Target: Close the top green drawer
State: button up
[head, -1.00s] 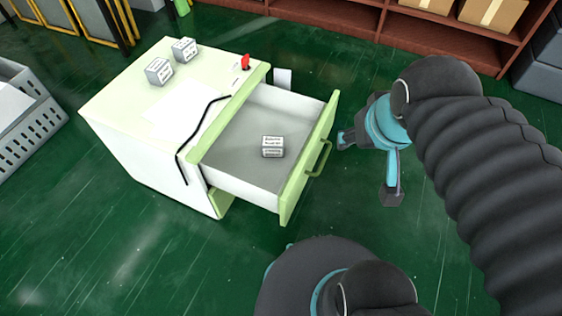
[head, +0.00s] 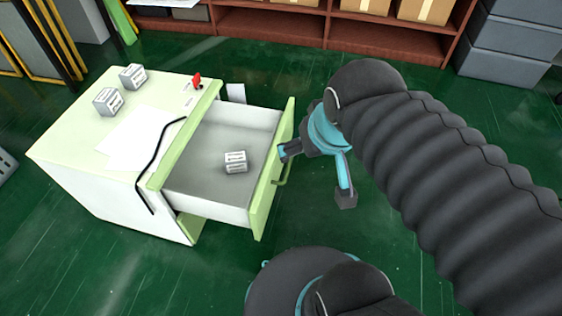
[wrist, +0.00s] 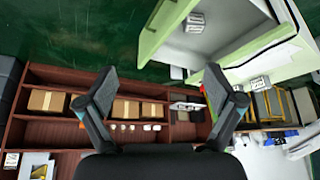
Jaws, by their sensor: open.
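The top green drawer (head: 268,180) is pulled well out of the white cabinet (head: 92,180). Its green front has a green handle, and a small white labelled box (head: 235,161) lies inside. My gripper (head: 316,172) is open, just to the right of the drawer front, with one finger close to the front near the handle; I cannot tell whether it touches. In the wrist view, my gripper (wrist: 160,95) shows spread, empty fingers, and the drawer front (wrist: 168,25) is at the upper middle with the small box (wrist: 196,22) behind it.
Two small boxes (head: 108,101), a paper sheet, a black cable and a red item (head: 197,80) are on the cabinet top. A brown shelf (head: 390,38) with cardboard boxes and grey bins (head: 510,50) stand at the back. Green floor is clear around the drawer.

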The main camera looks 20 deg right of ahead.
jog(key=shift+d, duration=0.3)
jog(key=c, duration=0.4)
jog(key=w+d+f+m, duration=0.1)
jog(key=w+d+f+g, duration=0.1)
jog(key=d+f, duration=0.1)
jog(key=d+f+m+g, duration=0.1)
jog(key=shift+w+d+f+m, duration=0.25)
jog(key=shift+w+d+m, duration=0.05)
jog(key=shift+w, duration=0.1)
grip_shut()
jog(key=w+d+f+m+g+y, duration=0.2)
jog(key=w+d+f+m+y, duration=0.3)
jog(key=w+d+f+m, duration=0.5)
jog(key=m+t+y, duration=0.3)
jog(key=m, duration=0.8)
send_near(286, 127)
jog(key=x, duration=0.5)
jog(key=shift+s+a+f, duration=0.15)
jog(key=shift+s+f, duration=0.1)
jog(key=shift+w+a, duration=0.2)
jog(key=shift+a, duration=0.2)
